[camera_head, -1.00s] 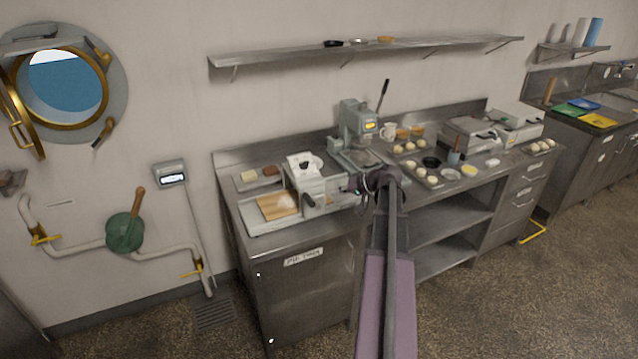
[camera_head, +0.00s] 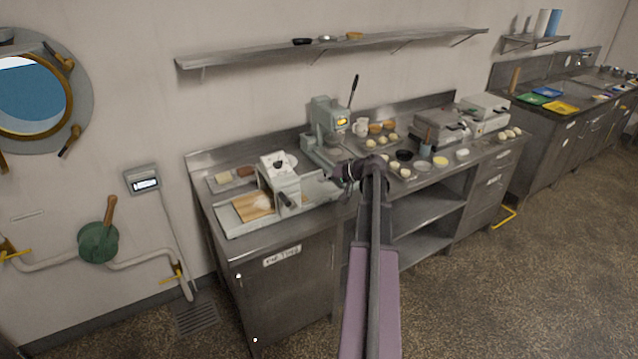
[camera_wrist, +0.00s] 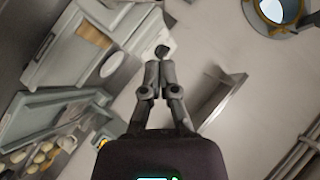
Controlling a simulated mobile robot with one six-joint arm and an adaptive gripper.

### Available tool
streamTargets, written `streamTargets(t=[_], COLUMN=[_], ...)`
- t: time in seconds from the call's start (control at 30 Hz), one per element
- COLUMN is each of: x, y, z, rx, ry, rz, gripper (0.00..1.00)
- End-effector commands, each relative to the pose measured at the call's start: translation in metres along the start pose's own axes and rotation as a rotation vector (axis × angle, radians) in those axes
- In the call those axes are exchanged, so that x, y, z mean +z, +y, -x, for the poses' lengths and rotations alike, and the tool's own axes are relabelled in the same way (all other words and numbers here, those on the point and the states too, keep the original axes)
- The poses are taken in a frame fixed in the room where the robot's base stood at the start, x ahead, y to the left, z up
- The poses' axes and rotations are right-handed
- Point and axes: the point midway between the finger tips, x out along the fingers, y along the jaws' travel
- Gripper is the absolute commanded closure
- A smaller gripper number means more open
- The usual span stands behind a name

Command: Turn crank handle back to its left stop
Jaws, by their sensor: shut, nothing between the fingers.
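A white bench machine (camera_head: 279,174) stands on the steel counter, and a short dark handle (camera_head: 286,199) sticks out low at its front; I take this for the crank handle. My gripper (camera_head: 343,174) is to the right of that machine, above the counter's front edge, apart from the handle in the head view. In the wrist view my gripper (camera_wrist: 154,68) is shut, with its fingers together and empty. A dark round knob (camera_wrist: 162,51) shows just beyond the fingertips; I cannot tell whether they touch it. How far the crank is turned cannot be read.
A wooden board (camera_head: 252,206) lies left of the machine. A grey-green press (camera_head: 328,122) with a raised lever stands behind my gripper. Dough balls and bowls (camera_head: 404,155) lie to the right. A wall shelf (camera_head: 340,49) runs above. The floor in front is clear.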

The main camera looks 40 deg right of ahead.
Motion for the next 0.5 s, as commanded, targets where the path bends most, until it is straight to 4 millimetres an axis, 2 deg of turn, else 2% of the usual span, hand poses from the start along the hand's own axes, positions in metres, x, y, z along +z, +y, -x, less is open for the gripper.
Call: streamTargets(t=[0.5], x=[0.001], y=[0.003], z=[-0.076], rx=[0.000], ry=[-0.002], rz=[0.000], gripper=[1.00])
